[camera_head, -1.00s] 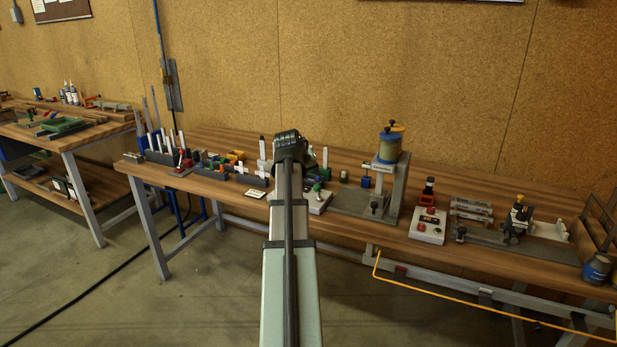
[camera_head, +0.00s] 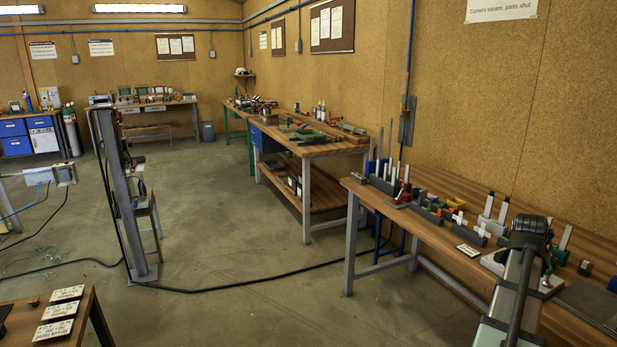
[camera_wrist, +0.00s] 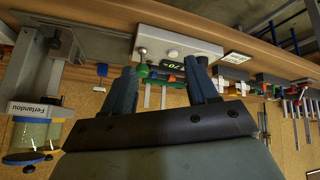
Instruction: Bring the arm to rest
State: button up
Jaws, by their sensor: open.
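My gripper (camera_wrist: 160,78) shows in the wrist view with two dark blue fingers spread apart, and no object is held between them. A white box with a small dark display (camera_wrist: 180,45) lies beyond the fingertips, close to them in the picture; the gap to it cannot be judged. In the head view my arm rises at the lower right in front of the long workbench (camera_head: 429,258). The fingers cannot be made out in that view.
The bench carries a white sign card (camera_head: 468,250), a red clamp (camera_head: 402,195) and several small parts. A grey post (camera_head: 124,200) stands on open floor, left of the bench in the head view.

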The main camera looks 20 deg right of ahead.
jog(key=w+a+f+y, duration=0.1)
jog(key=w+a+f, duration=0.1)
jog(key=a+f, duration=0.45)
jog(key=w+a+f+n+y, duration=0.1)
jog(key=w+a+f+y, duration=0.15)
jog(key=f, duration=0.65)
jog(key=w+a+f+y, duration=0.1)
jog(key=w+a+f, duration=0.1)
jog(key=a+f, duration=0.45)
jog(key=w+a+f+n+g+y, duration=0.1)
jog(key=a+f+n+g+y, duration=0.15)
jog(key=a+f, duration=1.55)
jog(key=s+a+f+n+g, duration=0.2)
jog(key=s+a+f, duration=0.4)
jog(key=a, duration=0.4)
jog(key=s+a+f+n+g, duration=0.2)
jog(key=s+a+f, duration=0.4)
jog(key=a, duration=0.5)
jog(key=s+a+f+n+g, duration=0.2)
jog(key=s+a+f+n, duration=0.2)
jog(key=a, duration=0.7)
jog(key=x, duration=0.4)
jog(key=shift+s+a, duration=0.25)
jog(key=shift+a, duration=0.05)
